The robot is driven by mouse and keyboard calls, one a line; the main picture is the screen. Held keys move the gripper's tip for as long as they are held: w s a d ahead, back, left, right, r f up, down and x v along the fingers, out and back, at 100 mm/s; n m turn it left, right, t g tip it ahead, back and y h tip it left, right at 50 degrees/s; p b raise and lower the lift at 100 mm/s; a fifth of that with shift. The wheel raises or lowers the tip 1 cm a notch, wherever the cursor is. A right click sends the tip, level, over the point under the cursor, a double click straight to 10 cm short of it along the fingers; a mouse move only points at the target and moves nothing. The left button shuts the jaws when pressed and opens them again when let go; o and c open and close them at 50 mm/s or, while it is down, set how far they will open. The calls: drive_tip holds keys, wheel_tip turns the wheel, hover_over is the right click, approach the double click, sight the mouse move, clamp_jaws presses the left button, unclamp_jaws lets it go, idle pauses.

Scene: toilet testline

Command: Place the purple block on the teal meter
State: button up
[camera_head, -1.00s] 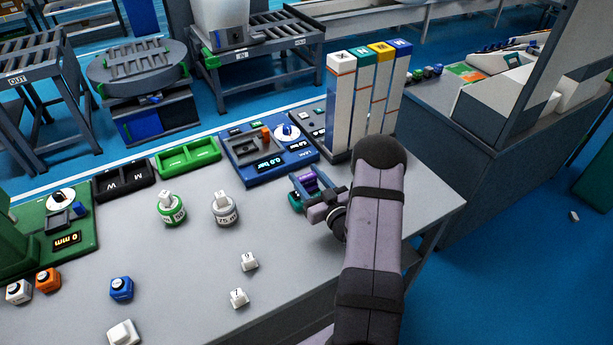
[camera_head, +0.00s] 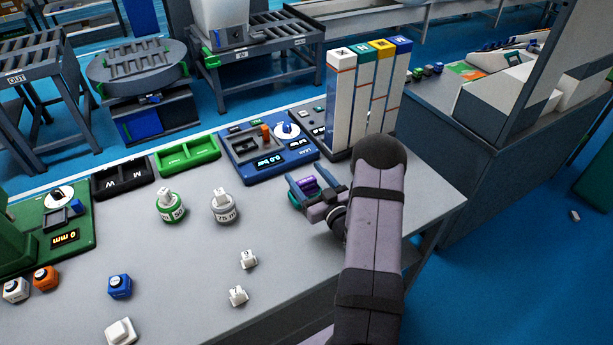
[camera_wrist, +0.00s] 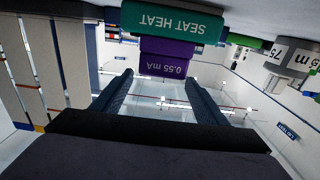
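The purple block (camera_head: 307,184) shows "0.55 mA" in the wrist view (camera_wrist: 167,62). It sits against the teal meter (camera_head: 294,199), labelled "SEAT HEAT" in the wrist view (camera_wrist: 172,22); the two look in contact. My gripper (camera_head: 308,179) is at the bench's right part. In the wrist view its two dark fingers (camera_wrist: 158,78) stand apart, on either side of the purple block's near edge, with gaps visible beside it. The fingers look open and not pressed on the block. My arm hides part of the bench behind the gripper.
A blue device (camera_head: 268,152) and a rack of tall white columns (camera_head: 340,110) stand behind my gripper. A green round part (camera_head: 170,208) and a grey one (camera_head: 224,209) are to the left. Small white blocks (camera_head: 248,260) lie in front. Bench between them is bare.

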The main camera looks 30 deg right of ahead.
drive_tip(key=shift+s+f, duration=0.1)
drive_tip(key=shift+f, duration=0.15)
